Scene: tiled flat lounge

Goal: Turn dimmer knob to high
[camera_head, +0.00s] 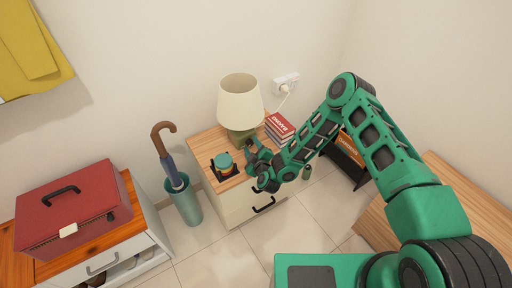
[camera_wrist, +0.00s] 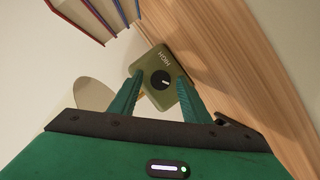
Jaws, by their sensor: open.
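The table lamp (camera_head: 240,102) stands on a small wooden-topped cabinet. Its olive green base (camera_head: 240,137) also shows in the wrist view (camera_wrist: 153,63). On the base is a round black dimmer knob (camera_wrist: 160,79) with a pale pointer mark at its right side. The word HIGH is printed beside it, and a small light dot sits near the base's corner. My gripper (camera_wrist: 158,82) is open, with one green finger on each side of the knob. I cannot tell whether the fingers touch it. In the head view, my gripper (camera_head: 254,157) is close in front of the lamp base.
Books (camera_head: 279,127) lie right of the lamp and show at the wrist view's top left (camera_wrist: 97,16). A green-lidded jar in a black holder (camera_head: 223,166) stands left of my gripper. A wall socket with a plug (camera_head: 286,84) is behind. An umbrella stand (camera_head: 184,203) is left.

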